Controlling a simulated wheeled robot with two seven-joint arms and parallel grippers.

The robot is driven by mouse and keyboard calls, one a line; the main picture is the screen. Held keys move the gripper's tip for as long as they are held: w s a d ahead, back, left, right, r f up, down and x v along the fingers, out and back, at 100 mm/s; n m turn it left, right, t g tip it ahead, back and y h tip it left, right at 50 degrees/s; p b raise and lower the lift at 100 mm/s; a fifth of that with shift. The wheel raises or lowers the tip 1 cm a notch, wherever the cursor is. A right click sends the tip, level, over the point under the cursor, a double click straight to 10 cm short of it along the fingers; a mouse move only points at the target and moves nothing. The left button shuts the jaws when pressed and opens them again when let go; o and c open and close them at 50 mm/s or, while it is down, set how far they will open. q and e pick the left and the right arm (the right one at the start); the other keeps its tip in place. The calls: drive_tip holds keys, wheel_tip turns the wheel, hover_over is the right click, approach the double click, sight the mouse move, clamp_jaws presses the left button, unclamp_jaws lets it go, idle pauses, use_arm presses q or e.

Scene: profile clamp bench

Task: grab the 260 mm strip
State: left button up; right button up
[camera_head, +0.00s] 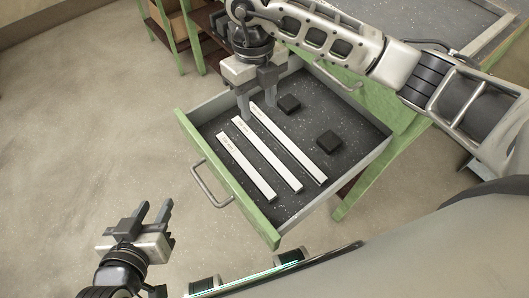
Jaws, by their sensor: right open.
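Three white strips lie side by side in the open drawer: a left one (246,167), a middle one (272,158) and a right one (290,147). The left looks shortest and the right longest. Each has a small label near its upper end, too small to read, so I cannot tell which is the 260 mm strip. My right gripper (258,106) is open at the upper ends of the middle and right strips, fingers pointing down; I cannot tell its height above them. My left gripper (152,213) is open and empty, outside the drawer at the lower left.
The drawer (228,179) has a green front with a metal handle (208,188). Two black blocks (289,104) (329,141) lie right of the strips. A green-framed bench (385,108) stands behind. The floor at left is clear.

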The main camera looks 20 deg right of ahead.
hover_over(264, 150)
drive_tip(key=shift+h, duration=0.3)
drive_tip(key=f, duration=0.9)
drive_tip(key=shift+w+d+f+b, duration=0.2)
drive_tip(key=shift+w+f+b, duration=0.15)
drive_tip(key=shift+s+a+f, duration=0.1)
drive_tip(key=shift+s+f, duration=0.05)
drive_tip(key=shift+f, duration=1.3)
drive_tip(key=shift+s+a+f, duration=0.1)
drive_tip(key=shift+f, duration=1.35)
clamp_jaws()
